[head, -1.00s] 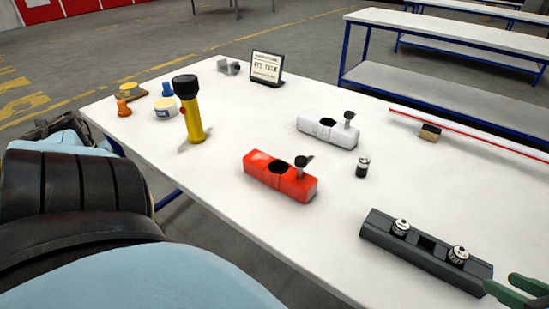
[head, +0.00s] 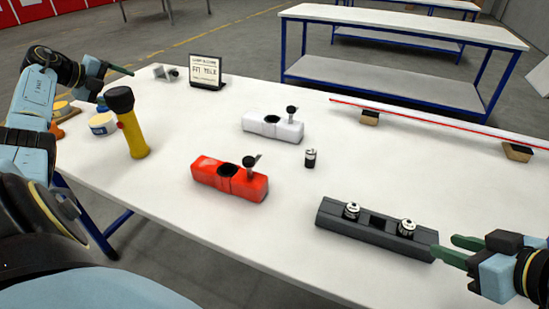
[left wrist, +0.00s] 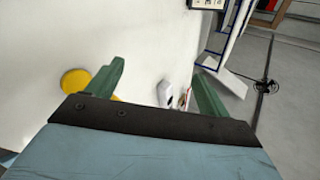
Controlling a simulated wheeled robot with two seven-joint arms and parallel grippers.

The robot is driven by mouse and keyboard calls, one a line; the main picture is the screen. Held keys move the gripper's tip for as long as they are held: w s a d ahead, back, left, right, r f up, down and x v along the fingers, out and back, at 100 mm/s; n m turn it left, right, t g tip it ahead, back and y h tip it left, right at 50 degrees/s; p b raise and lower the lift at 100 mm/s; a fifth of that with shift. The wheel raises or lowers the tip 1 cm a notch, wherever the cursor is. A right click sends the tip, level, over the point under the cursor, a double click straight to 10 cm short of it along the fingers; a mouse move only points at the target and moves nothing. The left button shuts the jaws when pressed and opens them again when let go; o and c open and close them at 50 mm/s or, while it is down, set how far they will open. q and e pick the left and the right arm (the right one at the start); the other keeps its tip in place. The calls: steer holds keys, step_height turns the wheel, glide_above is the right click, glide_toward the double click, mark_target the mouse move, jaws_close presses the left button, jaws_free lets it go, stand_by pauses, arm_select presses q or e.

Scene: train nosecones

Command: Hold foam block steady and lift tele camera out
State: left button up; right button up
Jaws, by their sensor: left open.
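The dark grey foam block (head: 335,217) lies on the table at the front right in the head view. Two small silver-and-black cameras, a left one (head: 351,211) and a right one (head: 406,228), sit upright in it, with an empty slot between them. I cannot tell which is the tele camera. My right gripper (head: 453,249) has its green fingers apart, empty, just beside the block's right end. I cannot tell whether they touch it. My left gripper (head: 117,82) is open at the far left, far from the block; its spread fingers show in the left wrist view (left wrist: 157,74).
A red nosecone (head: 213,175), a white nosecone (head: 262,130) and a loose small cylinder (head: 310,158) stand mid-table. A yellow torch (head: 132,135) stands near my left arm. A sign (head: 206,70) and a red-edged bar (head: 420,121) are at the back.

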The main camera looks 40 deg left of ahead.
arm_select(q)
steer(key=w+d+r+n+t, duration=0.1)
steer(key=w+d+r+t, duration=0.15)
steer(key=r, duration=0.45)
steer(key=w+d+r+n+t, duration=0.1)
steer(key=w+r+n+t, duration=0.15)
steer(key=r, duration=0.45)
steer(key=w+d+r+n+t, duration=0.1)
steer(key=w+d+r+t, duration=0.15)
steer(key=r, duration=0.45)
steer(key=w+d+f+m+g+h, duration=0.25)
steer(key=w+d+m, duration=0.35)
steer(key=d, duration=0.5)
steer(key=w+d+f+m+g+h, duration=0.25)
steer(key=w+d+m, duration=0.35)
steer(key=d, duration=0.5)
steer(key=w+d+f+m+g+h, duration=0.2)
steer(key=w+d+m+g+h, duration=0.3)
steer(key=d, duration=0.7)
steer(key=m+g+y, duration=0.8)
steer(key=m+y, duration=0.2)
steer(key=m, duration=0.9)
glide_above(363, 218)
step_height(363, 218, down, 16)
step_height(363, 218, down, 13)
steer(key=shift+f, duration=0.15)
